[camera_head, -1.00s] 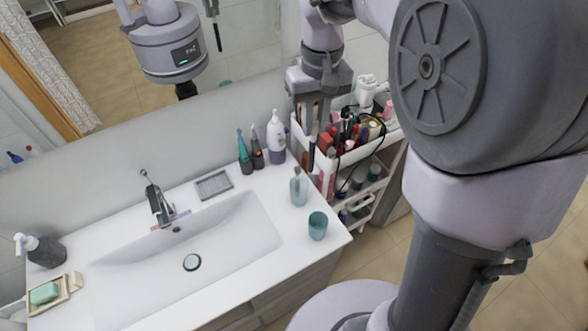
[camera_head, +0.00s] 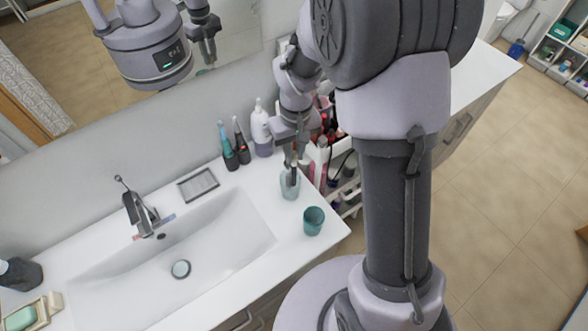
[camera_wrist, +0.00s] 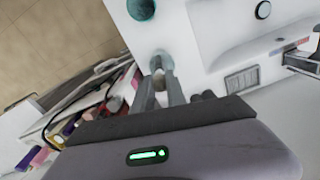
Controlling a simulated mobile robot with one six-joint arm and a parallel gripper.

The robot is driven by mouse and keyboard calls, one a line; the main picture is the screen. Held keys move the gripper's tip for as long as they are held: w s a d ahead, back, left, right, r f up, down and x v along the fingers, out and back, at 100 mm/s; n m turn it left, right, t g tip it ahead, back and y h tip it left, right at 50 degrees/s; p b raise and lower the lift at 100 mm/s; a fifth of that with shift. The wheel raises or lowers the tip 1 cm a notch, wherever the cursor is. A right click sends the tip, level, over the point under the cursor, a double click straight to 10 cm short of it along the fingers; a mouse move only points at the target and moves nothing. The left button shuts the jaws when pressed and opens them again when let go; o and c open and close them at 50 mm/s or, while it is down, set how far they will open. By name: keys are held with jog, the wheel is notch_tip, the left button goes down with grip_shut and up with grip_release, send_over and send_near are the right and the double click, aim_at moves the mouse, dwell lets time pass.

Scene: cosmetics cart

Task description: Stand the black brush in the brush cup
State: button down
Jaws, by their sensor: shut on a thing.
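My gripper (camera_head: 291,168) is over the pale glass cup (camera_head: 290,188) on the right end of the washstand top. Its fingers are shut on a slim thing, taken to be the black brush (camera_head: 294,178), of which a dark part shows at the cup's mouth. In the wrist view the fingers (camera_wrist: 161,88) close on a small pale end, and the cup (camera_wrist: 160,60) lies just beyond them. The fingers hide most of the brush. I cannot tell how deep it reaches into the cup.
A teal cup (camera_head: 313,220) stands close in front of the pale cup. The crowded cart (camera_head: 340,150) is at the right. The basin (camera_head: 200,240) lies left.

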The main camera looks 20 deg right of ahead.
aim_at(294, 168)
notch_tip(294, 168, down, 2)
jog(key=shift+w+f, duration=0.1)
jog(key=shift+f, duration=0.15)
notch_tip(294, 168, down, 4)
jog(key=shift+f+b, duration=0.1)
jog(key=shift+b, duration=0.35)
jog(key=shift+f, duration=0.2)
jog(key=c, duration=1.3)
grip_release()
jog(key=shift+c, duration=0.2)
